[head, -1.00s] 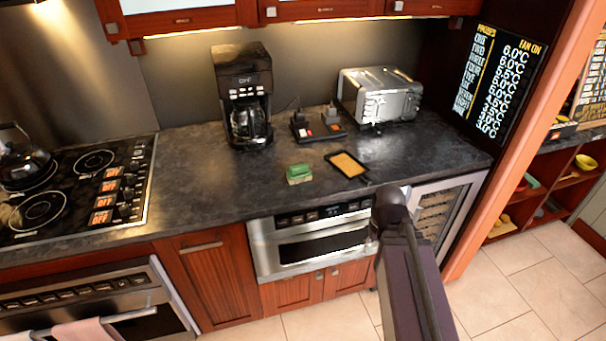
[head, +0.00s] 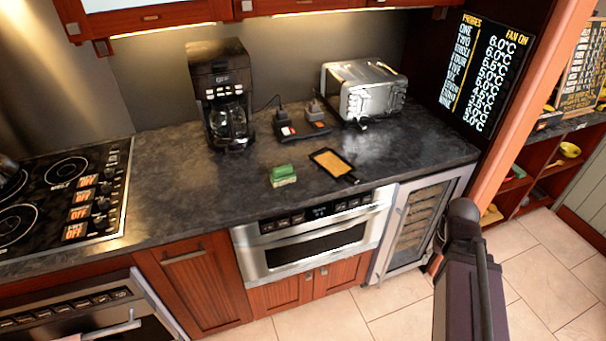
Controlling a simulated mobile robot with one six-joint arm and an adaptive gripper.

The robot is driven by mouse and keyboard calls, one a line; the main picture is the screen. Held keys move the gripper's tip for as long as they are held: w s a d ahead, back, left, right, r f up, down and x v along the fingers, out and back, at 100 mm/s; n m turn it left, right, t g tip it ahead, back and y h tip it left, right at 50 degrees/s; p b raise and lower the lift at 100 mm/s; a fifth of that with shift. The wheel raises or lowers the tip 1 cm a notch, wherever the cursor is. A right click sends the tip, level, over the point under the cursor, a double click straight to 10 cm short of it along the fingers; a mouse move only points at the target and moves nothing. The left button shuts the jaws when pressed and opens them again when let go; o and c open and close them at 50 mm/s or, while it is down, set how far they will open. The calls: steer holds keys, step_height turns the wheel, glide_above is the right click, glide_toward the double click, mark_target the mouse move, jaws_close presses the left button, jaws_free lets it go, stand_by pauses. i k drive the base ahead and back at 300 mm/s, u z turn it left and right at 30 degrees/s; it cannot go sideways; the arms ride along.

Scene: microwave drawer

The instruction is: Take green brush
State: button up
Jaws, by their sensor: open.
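The green brush (head: 283,175) is a small block with a green top and a paler underside. It lies on the dark countertop (head: 170,190), near the front edge above the microwave drawer (head: 315,240). My arm shows at the lower right, in front of the wine cooler and floor, well apart from the brush. My gripper's fingers are not visible in this view.
A small yellow-faced board with a black frame (head: 332,163) lies right of the brush. Behind stand a coffee maker (head: 222,95), two small devices on a base (head: 301,125) and a toaster (head: 365,90). A stove (head: 65,195) is at the left. Counter left of the brush is clear.

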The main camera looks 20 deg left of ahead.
mark_target(280, 175)
steer(key=z, duration=0.55)
steer(key=k, duration=1.15)
steer(key=u, duration=1.3)
steer(key=i, duration=0.8)
steer(key=z, duration=0.15)
